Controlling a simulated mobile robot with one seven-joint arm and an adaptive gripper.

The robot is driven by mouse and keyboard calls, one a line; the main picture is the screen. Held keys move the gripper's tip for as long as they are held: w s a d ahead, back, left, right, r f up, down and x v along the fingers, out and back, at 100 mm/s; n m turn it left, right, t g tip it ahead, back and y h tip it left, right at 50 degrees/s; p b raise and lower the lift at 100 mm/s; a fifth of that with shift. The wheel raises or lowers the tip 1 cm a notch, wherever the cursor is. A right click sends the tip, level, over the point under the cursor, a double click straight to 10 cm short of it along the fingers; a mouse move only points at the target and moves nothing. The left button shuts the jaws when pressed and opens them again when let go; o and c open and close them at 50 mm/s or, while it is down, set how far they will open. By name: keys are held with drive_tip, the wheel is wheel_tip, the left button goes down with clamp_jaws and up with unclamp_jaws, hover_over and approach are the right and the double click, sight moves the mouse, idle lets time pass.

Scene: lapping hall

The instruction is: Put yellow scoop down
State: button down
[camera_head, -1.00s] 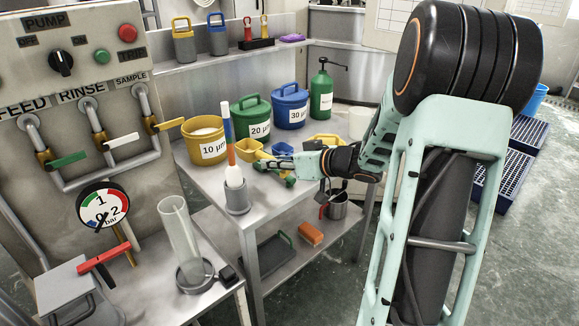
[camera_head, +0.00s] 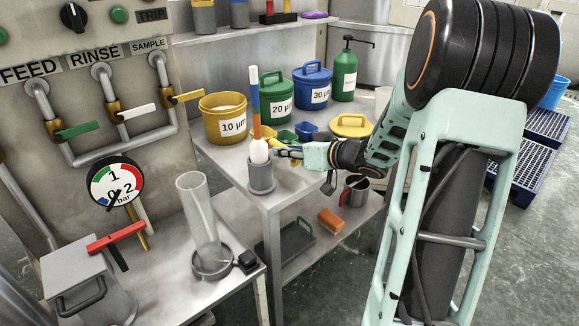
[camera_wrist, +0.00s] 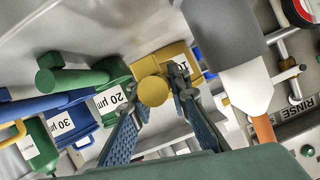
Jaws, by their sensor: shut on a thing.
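The yellow scoop (camera_head: 271,140) is in my gripper (camera_head: 285,149), just behind the white and orange-blue upright tool above the table's left front. In the head view the scoop is small and partly hidden, and I cannot tell whether it touches the table. In the wrist view a round yellow end of the scoop (camera_wrist: 152,90) shows between the two fingers of my gripper (camera_wrist: 160,95), with the yellow bucket behind it. A green scoop (camera_head: 287,136) and a blue scoop (camera_head: 307,129) lie close behind the gripper.
The yellow (camera_head: 226,118), green (camera_head: 277,100) and blue (camera_head: 312,88) buckets stand along the back. The upright tool's grey holder (camera_head: 261,178) is close to my gripper. A yellow lid (camera_head: 352,125) lies to the right. A green pump bottle (camera_head: 345,75) stands behind.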

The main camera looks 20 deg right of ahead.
sight(286, 174)
drive_tip(key=shift+f+b, duration=0.95)
drive_tip(key=shift+f, duration=1.35)
drive_tip(key=shift+f, duration=0.15)
drive_tip(key=c, duration=1.8)
unclamp_jaws()
drive_tip(key=shift+s+d+r, duration=0.1)
drive_tip(key=shift+s+r, duration=0.1)
drive_tip(key=shift+r, duration=0.05)
drive_tip(key=p+v, duration=0.3)
drive_tip(key=v, duration=0.8)
drive_tip(key=shift+s+p, duration=0.25)
drive_tip(key=shift+p, duration=0.05)
drive_tip(key=shift+d+r, duration=0.1)
drive_tip(key=shift+d, duration=0.05)
